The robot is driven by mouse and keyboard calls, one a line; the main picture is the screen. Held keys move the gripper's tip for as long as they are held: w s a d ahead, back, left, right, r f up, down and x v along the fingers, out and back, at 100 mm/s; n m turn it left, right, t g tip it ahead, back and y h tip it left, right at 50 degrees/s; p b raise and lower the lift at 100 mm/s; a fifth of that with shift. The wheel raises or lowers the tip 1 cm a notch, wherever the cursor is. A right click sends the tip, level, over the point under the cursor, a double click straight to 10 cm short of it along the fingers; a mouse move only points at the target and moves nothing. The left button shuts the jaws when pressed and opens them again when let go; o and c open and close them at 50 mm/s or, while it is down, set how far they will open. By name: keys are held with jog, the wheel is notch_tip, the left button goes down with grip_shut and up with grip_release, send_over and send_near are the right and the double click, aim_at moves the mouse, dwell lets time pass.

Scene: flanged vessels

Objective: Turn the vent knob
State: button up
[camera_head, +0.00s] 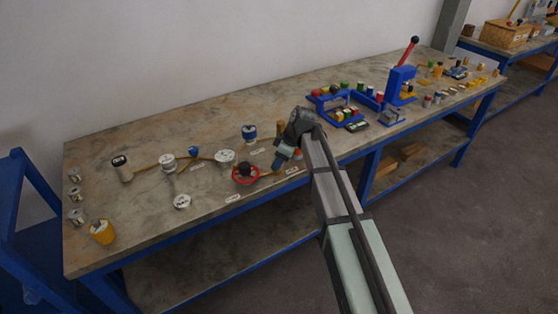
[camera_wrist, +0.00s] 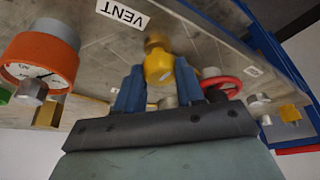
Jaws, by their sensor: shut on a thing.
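The yellow vent knob (camera_wrist: 159,66) stands between the two blue fingers of my gripper (camera_wrist: 160,88) in the wrist view. The fingers are shut on it, one on each side. A brass-coloured part shows just beyond the knob, and a white VENT label (camera_wrist: 122,13) lies near it on the bench. In the head view my gripper (camera_head: 281,160) reaches down to the bench, right of the red handwheel (camera_head: 246,173). There the knob is hidden behind my gripper.
In the wrist view an orange-rimmed gauge (camera_wrist: 38,60) is on the left and the red handwheel (camera_wrist: 228,82) is close by the right finger. In the head view white-topped vessels (camera_head: 224,157) stand left of my gripper, and a blue rack (camera_head: 337,105) stands to the right.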

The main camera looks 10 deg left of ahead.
jog(key=m, duration=0.2)
jog(key=m+t, duration=0.1)
jog(key=m, duration=0.1)
jog(key=shift+s+t, duration=0.2)
jog(key=shift+t, duration=0.1)
jog(key=m, duration=0.2)
jog(key=m+t+h, duration=0.1)
jog(key=m, duration=0.1)
jog(key=shift+a+m+h, duration=0.1)
jog(key=shift+m+h, duration=0.2)
jog(key=m+t+h, duration=0.1)
jog(key=m, duration=0.3)
jog(key=shift+a+m, duration=0.1)
jog(key=shift+m, duration=0.2)
jog(key=shift+s+a+m+h, duration=0.1)
jog(key=shift+m+h, duration=0.9)
jog(key=shift+m, duration=0.9)
jog(key=o, duration=1)
jog(key=shift+r+t, duration=0.15)
jog(key=shift+t, duration=0.15)
jog(key=v, duration=1.3)
jog(key=shift+s+r, duration=0.1)
jog(key=shift+r, duration=0.15)
